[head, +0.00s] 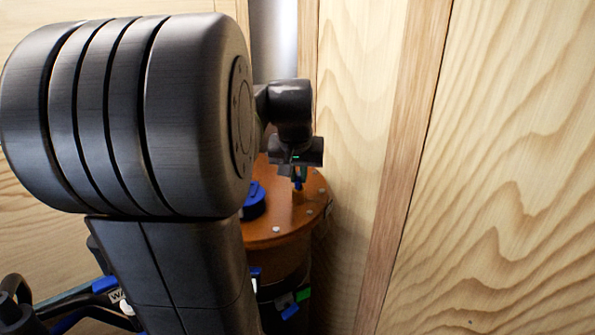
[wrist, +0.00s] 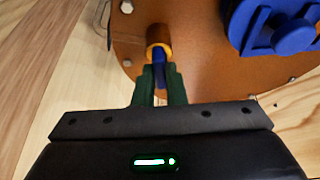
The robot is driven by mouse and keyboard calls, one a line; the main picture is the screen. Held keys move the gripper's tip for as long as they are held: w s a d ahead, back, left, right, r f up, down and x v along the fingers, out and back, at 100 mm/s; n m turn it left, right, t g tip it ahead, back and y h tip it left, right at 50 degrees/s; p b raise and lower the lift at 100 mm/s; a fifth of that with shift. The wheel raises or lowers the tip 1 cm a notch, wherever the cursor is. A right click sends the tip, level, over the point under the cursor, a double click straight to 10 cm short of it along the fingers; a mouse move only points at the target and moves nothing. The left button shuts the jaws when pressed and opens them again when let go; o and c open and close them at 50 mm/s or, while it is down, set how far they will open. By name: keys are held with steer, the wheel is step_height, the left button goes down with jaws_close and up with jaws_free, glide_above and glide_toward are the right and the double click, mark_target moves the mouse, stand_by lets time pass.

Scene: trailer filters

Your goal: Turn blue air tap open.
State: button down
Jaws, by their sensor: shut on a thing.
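The blue air tap (wrist: 159,56) sits in a yellow-orange ring on the brown round lid (wrist: 192,60). In the head view the tap (head: 298,184) is a small blue spot on top of the lid (head: 285,222). My gripper (wrist: 161,80) is at the tap, its dark green fingers on either side of the blue handle and shut on it. In the head view my gripper (head: 298,171) points down over the lid. The fingers hide part of the handle, and I cannot tell how far it is turned.
A larger blue knob with a bracket (wrist: 288,32) stands on the lid close by; it also shows in the head view (head: 253,200). Bolts ring the lid's edge. A wooden wall (head: 480,180) stands close at the right. Blue and green fittings (head: 303,295) sit below the lid.

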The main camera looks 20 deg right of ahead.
steer(key=shift+n, duration=0.4)
steer(key=c, duration=1.5)
jaws_free()
steer(key=shift+r, duration=0.15)
steer(key=b+v, duration=0.1)
steer(key=v, duration=1.2)
steer(key=shift+s+d+r, duration=0.1)
steer(key=shift+s+r, duration=0.05)
steer(key=shift+r, duration=0.15)
steer(key=shift+f, duration=0.15)
steer(key=p+x, duration=0.1)
steer(key=x, duration=1.2)
steer(key=shift+w+f, duration=0.2)
steer(key=shift+f, duration=0.15)
